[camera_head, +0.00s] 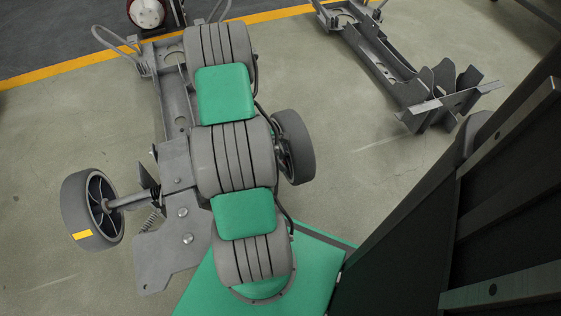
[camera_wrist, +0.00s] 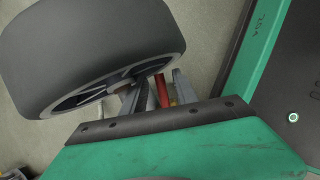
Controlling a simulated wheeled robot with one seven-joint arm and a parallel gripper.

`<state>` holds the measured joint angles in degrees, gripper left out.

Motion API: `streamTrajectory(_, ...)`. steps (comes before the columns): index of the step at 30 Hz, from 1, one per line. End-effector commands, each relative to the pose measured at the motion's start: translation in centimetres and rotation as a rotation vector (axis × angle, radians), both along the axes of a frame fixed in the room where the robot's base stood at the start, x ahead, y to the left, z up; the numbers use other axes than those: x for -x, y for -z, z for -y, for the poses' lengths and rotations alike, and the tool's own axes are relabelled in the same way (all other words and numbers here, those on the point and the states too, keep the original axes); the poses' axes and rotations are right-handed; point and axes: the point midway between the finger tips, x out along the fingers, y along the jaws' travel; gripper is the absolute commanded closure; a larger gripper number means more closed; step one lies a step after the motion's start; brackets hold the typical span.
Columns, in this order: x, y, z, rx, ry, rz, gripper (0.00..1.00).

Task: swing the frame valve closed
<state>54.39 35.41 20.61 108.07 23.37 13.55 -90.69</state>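A red bar (camera_wrist: 161,90), which looks like the frame valve's handle, shows in the wrist view just past the dark edge of my gripper's body. My gripper (camera_wrist: 160,88) has grey fingers on either side of this bar, with a gap between them. It looks open, and I cannot tell whether a finger touches the bar. The valve's body is hidden. In the head view my arm covers the middle of the near chassis (camera_head: 176,103), and my gripper and the valve do not show.
A chassis wheel (camera_wrist: 95,45) fills the upper left of the wrist view, close to my gripper; it also shows in the head view (camera_head: 294,147). Another wheel (camera_head: 92,210) is at left. A second chassis (camera_head: 375,55) lies upper right. Open floor (camera_head: 350,130) separates the two.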

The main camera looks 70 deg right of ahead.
Motion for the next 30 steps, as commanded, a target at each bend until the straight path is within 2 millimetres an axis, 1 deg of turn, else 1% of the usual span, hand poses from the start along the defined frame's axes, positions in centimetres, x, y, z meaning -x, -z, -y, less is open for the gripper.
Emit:
streamTrajectory(3,-0.03,-0.07,-0.01,0.000,0.000,0.000,0.66)
streamTrajectory(16,-0.03,-0.07,-0.03,0.000,0.000,0.000,1.00)
streamTrajectory(30,-0.04,-0.07,-0.05,0.000,0.000,0.000,1.00)
